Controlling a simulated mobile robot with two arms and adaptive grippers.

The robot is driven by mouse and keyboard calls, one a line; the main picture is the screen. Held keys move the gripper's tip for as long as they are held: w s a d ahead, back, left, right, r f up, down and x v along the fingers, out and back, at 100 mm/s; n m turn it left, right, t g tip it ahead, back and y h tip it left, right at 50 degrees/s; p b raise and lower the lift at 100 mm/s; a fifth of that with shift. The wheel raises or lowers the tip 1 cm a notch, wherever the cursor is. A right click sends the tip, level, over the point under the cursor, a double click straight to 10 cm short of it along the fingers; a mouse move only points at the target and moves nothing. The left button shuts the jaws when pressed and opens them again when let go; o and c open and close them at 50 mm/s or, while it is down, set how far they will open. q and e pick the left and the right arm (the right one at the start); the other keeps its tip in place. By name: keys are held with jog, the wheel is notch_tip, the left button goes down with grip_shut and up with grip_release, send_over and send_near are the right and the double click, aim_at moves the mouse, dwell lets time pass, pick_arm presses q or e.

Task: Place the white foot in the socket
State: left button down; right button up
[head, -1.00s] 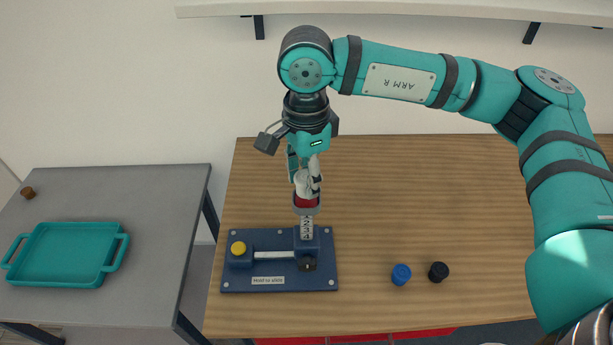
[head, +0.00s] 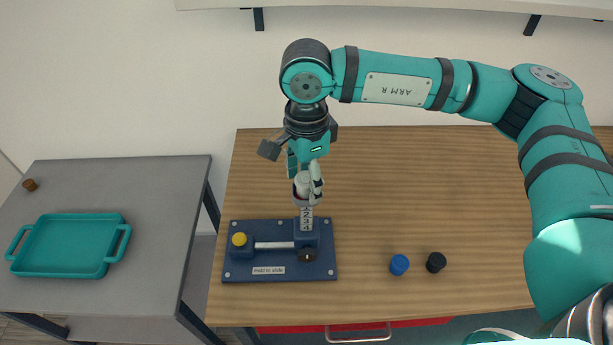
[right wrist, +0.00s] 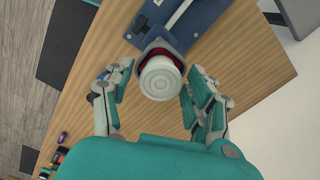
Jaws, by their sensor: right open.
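The white foot (right wrist: 160,78) is a round white cylinder, seen end-on in the right wrist view. It stands at the mouth of the dark socket (right wrist: 150,45), whose inside shows red. How deep it sits I cannot tell. In the head view the socket (head: 305,201) tops a post with a number scale, on a blue fixture plate (head: 240,272). My right gripper (right wrist: 160,72) is open, its fingers on both sides of the foot with gaps. In the head view the right gripper (head: 304,178) points down and partly hides the foot. My left gripper is not in view.
The fixture carries a yellow knob (head: 239,239), a light rod and a black knob (head: 307,256). A blue cap (head: 399,265) and a black cap (head: 436,262) stand to the right on the wooden table (head: 450,190). A teal tray (head: 65,247) lies on the grey table (head: 150,190).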

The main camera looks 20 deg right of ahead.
aim_at(306, 179)
jog(key=shift+r, duration=0.3)
notch_tip(306, 179, up, 12)
jog(key=b, duration=0.4)
jog(key=shift+f, duration=0.2)
dwell(0.9)
